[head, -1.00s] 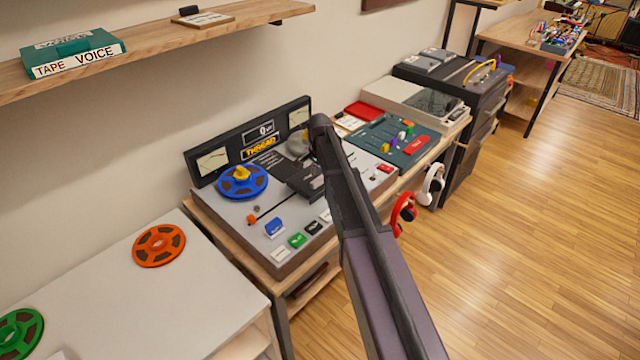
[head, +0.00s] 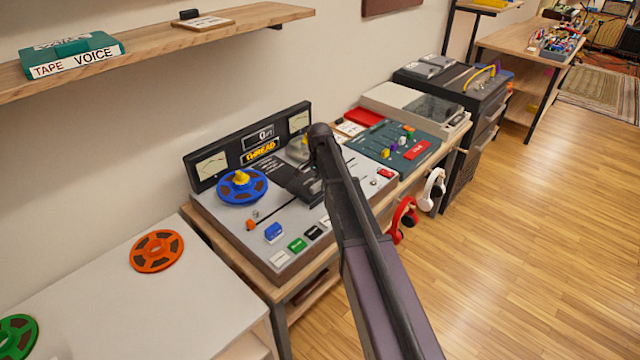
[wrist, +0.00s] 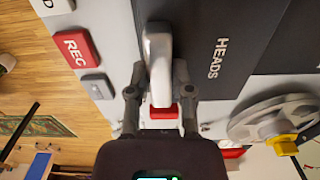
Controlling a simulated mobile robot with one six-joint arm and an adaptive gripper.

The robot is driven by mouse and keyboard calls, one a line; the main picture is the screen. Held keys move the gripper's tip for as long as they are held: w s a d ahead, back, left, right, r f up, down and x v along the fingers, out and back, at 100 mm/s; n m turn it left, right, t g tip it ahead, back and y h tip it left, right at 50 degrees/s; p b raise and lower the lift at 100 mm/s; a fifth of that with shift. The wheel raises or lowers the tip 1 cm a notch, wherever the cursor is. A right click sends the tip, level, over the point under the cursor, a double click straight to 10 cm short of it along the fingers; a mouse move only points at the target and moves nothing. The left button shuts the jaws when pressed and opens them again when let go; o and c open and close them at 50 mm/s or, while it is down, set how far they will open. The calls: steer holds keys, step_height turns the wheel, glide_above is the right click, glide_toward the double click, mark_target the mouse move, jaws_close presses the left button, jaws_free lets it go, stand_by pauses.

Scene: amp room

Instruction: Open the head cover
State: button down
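The dark head cover, lettered HEADS (wrist: 215,75), fills the upper middle of the wrist view. In the head view, part of the cover (head: 303,187) shows on the tape machine (head: 240,220), left of my arm, which hides the rest. A pale grey handle (wrist: 158,60) stands out by the cover's edge. My gripper (wrist: 160,78) has one finger on each side of this handle. The fingers are apart, with narrow gaps visible beside the handle; firm contact does not show. The cover appears down. My gripper is hidden behind my arm in the head view.
A blue reel (head: 242,187) sits on the machine's left; a grey reel with a yellow hub (wrist: 275,125) lies near my gripper. A red REC button (wrist: 75,48) is beside the cover. A mixer (head: 395,140) stands right of the machine. A shelf (head: 150,45) overhangs the left.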

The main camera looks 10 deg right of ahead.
steer(key=shift+w, duration=0.1)
steer(key=w+a, duration=0.2)
steer(key=w, duration=0.1)
steer(key=w+a, duration=0.2)
steer(key=w, duration=0.1)
steer(key=w+a, duration=0.3)
steer(key=shift+w, duration=0.25)
steer(key=c, duration=0.5)
jaws_free()
steer(key=shift+s, duration=0.1)
